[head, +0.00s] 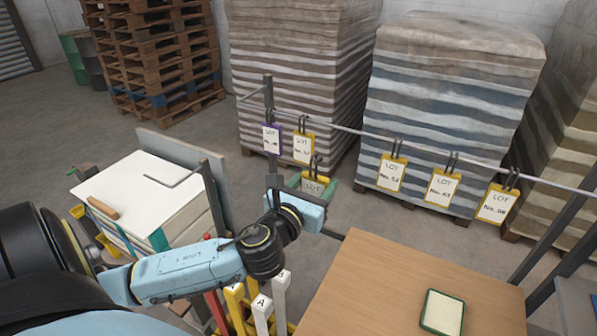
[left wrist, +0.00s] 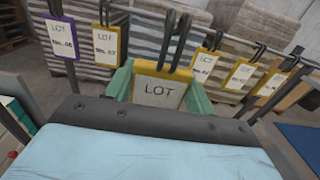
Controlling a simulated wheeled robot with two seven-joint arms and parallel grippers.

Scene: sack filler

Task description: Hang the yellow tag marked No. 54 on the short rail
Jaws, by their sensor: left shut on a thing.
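My left gripper (head: 313,184) is shut on a yellow-framed tag (head: 313,187) with a dark double hook on top. In the left wrist view this held tag (left wrist: 160,90) reads LOT; its number is hidden below. The tag is upright between the green fingers (left wrist: 160,92), in front of the long rail with its hung tags. A short grey rod (head: 172,177) with a bent end, which looks like the short rail, stands out from a post left of my gripper. No tag hangs on it. My right gripper is not in view.
The long rail (head: 360,131) carries a purple tag (head: 271,139) and several yellow tags (head: 391,172). A white-topped stack (head: 145,190) lies under the short rod. A wooden table (head: 385,290) with a green-framed card (head: 442,312) is at the front right. Wrapped pallets stand behind.

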